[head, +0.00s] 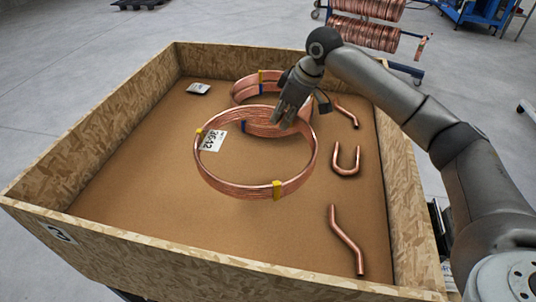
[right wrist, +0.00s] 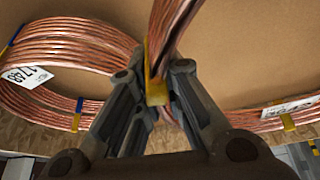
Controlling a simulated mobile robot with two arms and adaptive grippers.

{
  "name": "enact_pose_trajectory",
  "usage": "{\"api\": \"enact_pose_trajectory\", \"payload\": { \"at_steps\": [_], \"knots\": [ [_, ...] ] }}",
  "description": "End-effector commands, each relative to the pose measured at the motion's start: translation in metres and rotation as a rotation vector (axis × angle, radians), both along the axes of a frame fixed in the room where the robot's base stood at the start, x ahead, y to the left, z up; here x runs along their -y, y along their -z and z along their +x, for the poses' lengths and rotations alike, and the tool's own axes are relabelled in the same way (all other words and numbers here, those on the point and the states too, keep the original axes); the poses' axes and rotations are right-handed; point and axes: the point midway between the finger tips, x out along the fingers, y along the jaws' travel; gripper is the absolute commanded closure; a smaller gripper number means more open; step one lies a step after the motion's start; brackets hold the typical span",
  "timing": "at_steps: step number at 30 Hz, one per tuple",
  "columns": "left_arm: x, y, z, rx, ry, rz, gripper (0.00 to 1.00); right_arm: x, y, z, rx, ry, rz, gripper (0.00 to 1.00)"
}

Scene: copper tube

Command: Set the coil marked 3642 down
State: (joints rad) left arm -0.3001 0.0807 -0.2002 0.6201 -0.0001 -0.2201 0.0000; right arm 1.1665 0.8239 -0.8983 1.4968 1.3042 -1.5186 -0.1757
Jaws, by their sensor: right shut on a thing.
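The large copper coil with the 3642 tag (head: 304,173) is in the wooden crate in the head view, tied with yellow bands. My right gripper (head: 287,112) is shut on its far rim. The coil is a ring whose near side hangs toward the crate floor; I cannot tell whether it touches. Its white tag (head: 213,140) shows inside the ring's left side. In the right wrist view the coil (right wrist: 173,30) runs up from between my fingers (right wrist: 157,95), beside a yellow band. My left gripper is not in view.
The crate (head: 120,108) has raised walls. Another coil (head: 240,92) lies behind; the wrist view shows one tagged 1748 (right wrist: 80,50) and a tagged coil at right (right wrist: 265,122). Bent tubes (head: 345,240) lie along the right. The left and front floor is clear.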

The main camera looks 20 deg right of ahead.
Motion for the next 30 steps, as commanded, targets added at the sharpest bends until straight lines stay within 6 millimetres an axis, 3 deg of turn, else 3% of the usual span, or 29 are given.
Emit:
{"api": "enact_pose_trajectory", "payload": {
  "at_steps": [6, 18, 24, 30],
  "knots": [
    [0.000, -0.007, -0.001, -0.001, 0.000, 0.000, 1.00, -0.029, 0.030, -0.019, 0.000, -0.002, 0.002, 1.00],
    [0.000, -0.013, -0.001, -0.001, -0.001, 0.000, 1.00, -0.053, 0.064, -0.034, -0.001, -0.003, 0.002, 1.00],
    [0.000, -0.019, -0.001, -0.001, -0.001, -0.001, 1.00, -0.052, 0.089, -0.033, 0.002, 0.001, 0.002, 1.00],
    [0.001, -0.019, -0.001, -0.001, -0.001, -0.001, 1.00, -0.052, 0.094, -0.033, 0.003, 0.000, 0.003, 1.00]
  ]
}}
